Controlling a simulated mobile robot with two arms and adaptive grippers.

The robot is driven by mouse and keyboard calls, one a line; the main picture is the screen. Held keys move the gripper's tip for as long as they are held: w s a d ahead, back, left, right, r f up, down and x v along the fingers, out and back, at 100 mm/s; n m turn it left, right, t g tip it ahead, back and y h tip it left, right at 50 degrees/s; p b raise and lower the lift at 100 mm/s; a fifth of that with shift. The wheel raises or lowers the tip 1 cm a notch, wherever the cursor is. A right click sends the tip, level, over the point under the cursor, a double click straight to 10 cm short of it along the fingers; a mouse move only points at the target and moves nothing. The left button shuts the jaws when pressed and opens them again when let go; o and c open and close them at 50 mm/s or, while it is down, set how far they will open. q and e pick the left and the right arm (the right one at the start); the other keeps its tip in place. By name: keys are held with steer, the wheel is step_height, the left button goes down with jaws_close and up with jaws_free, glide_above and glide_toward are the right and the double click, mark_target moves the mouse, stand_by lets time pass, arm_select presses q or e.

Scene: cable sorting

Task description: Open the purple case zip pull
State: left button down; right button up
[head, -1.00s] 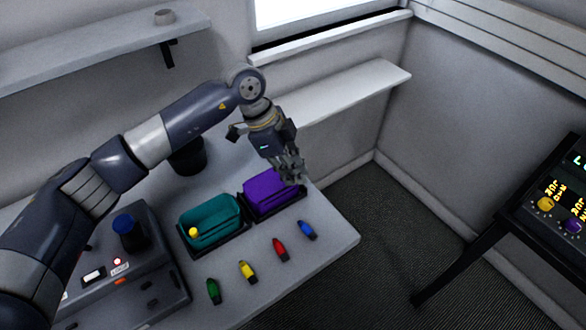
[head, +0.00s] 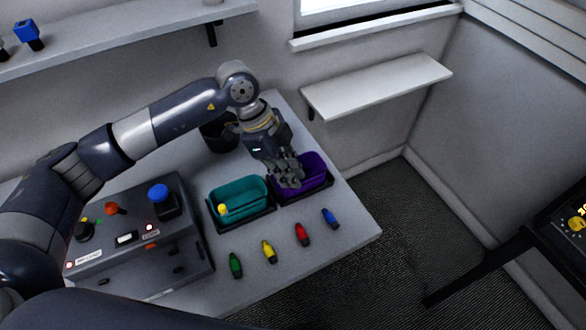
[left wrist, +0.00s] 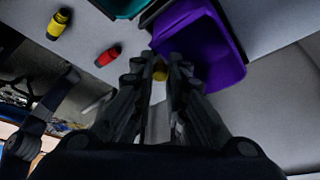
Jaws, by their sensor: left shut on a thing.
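The purple case (head: 317,174) sits in a dark tray at the right of the table and looks like a hollow bin. It also shows in the left wrist view (left wrist: 222,62). My left gripper (head: 291,181) is over the left part of the purple case, its fingers pointing down. In the left wrist view its fingertips (left wrist: 159,76) are closed around a small yellow knob (left wrist: 160,70), which appears to be the zip pull. In the head view the fingers hide this knob. My right gripper is in neither view.
A teal case (head: 240,194) with a yellow knob (head: 222,209) stands just left of the purple case. Green (head: 235,265), yellow (head: 268,251), red (head: 302,234) and blue (head: 330,218) connectors lie in front. A control box (head: 140,235) stands at left.

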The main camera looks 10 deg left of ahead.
arm_select(q)
steer(key=c, duration=1.6)
jaws_free()
steer(key=v, duration=1.2)
steer(key=shift+d+r, duration=0.1)
